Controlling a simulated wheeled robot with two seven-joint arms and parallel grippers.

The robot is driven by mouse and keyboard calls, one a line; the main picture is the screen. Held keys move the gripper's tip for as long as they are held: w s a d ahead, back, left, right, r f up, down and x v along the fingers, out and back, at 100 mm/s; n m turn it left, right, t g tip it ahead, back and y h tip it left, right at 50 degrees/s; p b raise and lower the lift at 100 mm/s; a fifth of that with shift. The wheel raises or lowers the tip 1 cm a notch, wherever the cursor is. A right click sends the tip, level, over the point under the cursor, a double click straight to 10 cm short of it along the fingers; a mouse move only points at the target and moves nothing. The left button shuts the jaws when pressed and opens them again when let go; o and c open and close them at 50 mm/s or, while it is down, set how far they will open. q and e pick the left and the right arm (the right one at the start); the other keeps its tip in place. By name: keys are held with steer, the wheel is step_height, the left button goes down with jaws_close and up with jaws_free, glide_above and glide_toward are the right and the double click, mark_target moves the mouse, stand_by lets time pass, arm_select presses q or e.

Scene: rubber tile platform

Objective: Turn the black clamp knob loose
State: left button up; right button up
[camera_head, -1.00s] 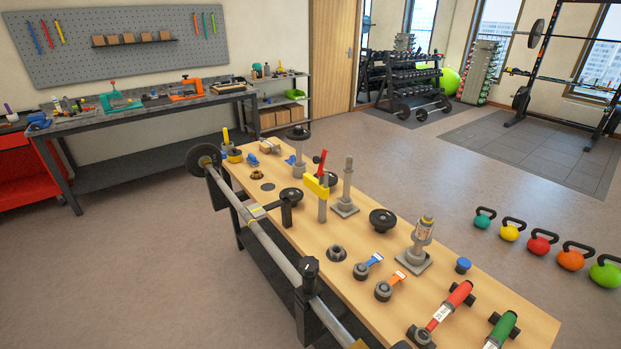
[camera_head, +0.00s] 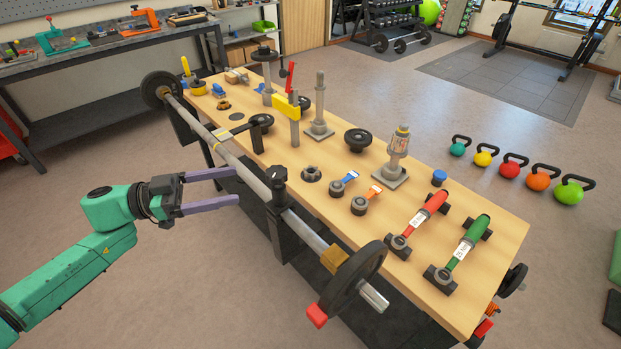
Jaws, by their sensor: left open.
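A black knob (camera_head: 276,175) with a small white mark sits on top of the black post clamp (camera_head: 279,208) on the near side of the bench, where the long grey bar (camera_head: 238,168) passes. Other black knobs are a round one (camera_head: 261,121) on an arm near the bar and a round one (camera_head: 358,139) on the bench top, so I cannot be sure which is the clamp knob. My left gripper (camera_head: 237,187) is open and empty, left of the post, its two purple fingers pointing right towards it, apart from the knob. My right gripper is not in view.
The wooden bench (camera_head: 325,225) carries a red-handled tool (camera_head: 419,219), a green-handled tool (camera_head: 467,240) and upright grey posts. A black plate (camera_head: 354,281) with a red block is on the bar's near end. Kettlebells (camera_head: 514,166) stand on the floor behind. Floor left of the bench is free.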

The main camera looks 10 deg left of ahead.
mark_target(277, 179)
arm_select(q)
steer(key=p+x, duration=0.2)
steer(key=x, duration=1.1)
steer(key=shift+w+d+r+p, duration=0.1)
steer(key=shift+w+d+p, duration=0.15)
steer(key=shift+d+p, duration=0.05)
steer(key=shift+d, duration=0.1)
jaws_close()
